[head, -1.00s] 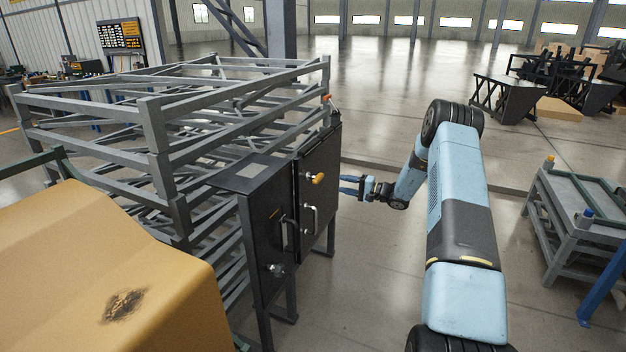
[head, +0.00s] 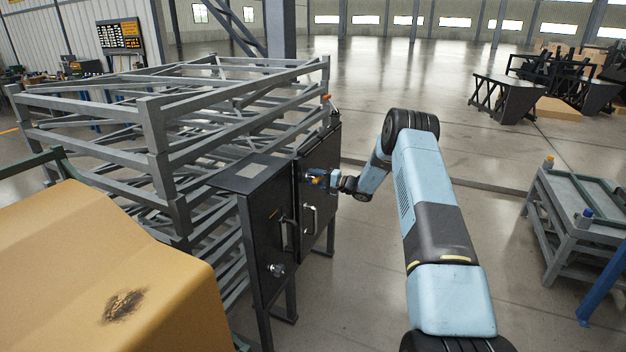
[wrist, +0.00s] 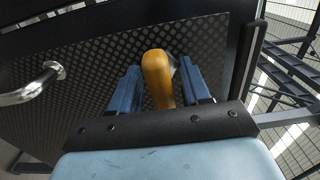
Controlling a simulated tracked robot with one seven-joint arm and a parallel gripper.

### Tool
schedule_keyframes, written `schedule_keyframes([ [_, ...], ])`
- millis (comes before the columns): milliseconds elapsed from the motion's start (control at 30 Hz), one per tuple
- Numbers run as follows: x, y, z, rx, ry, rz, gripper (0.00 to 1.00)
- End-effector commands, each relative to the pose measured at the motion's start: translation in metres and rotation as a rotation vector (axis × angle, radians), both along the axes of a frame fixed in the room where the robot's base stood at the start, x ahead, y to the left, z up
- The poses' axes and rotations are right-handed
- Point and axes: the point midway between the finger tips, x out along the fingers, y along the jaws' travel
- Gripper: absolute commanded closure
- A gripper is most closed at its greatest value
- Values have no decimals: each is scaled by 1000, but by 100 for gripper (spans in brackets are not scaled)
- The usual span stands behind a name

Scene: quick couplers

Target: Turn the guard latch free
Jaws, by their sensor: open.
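The guard latch is a yellow-orange handle on the black cabinet's door, near its top; in the wrist view the latch (wrist: 158,75) stands between my two blue fingers. My gripper (wrist: 160,88) is open, with one finger on each side of the latch and a visible gap at least on the left. In the head view my gripper (head: 318,178) is at the door and covers most of the latch. The dark, patterned guard door (wrist: 90,85) fills the background of the wrist view.
A metal pull handle (head: 310,218) sits on the door below the latch; it also shows in the wrist view (wrist: 35,85). A grey steel rack (head: 160,150) stands behind the cabinet (head: 265,225). A low grey table (head: 575,215) is at the right. Open floor lies between.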

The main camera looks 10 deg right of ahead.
Motion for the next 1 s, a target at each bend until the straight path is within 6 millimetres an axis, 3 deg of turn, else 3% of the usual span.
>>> schedule_keyframes([
  [333, 2, 3, 0, -1, -1, 0, 53],
  [833, 2, 3, -1, -2, 1, 0, 100],
  [1000, 2, 6, -2, 1, 4, 1, 100],
])
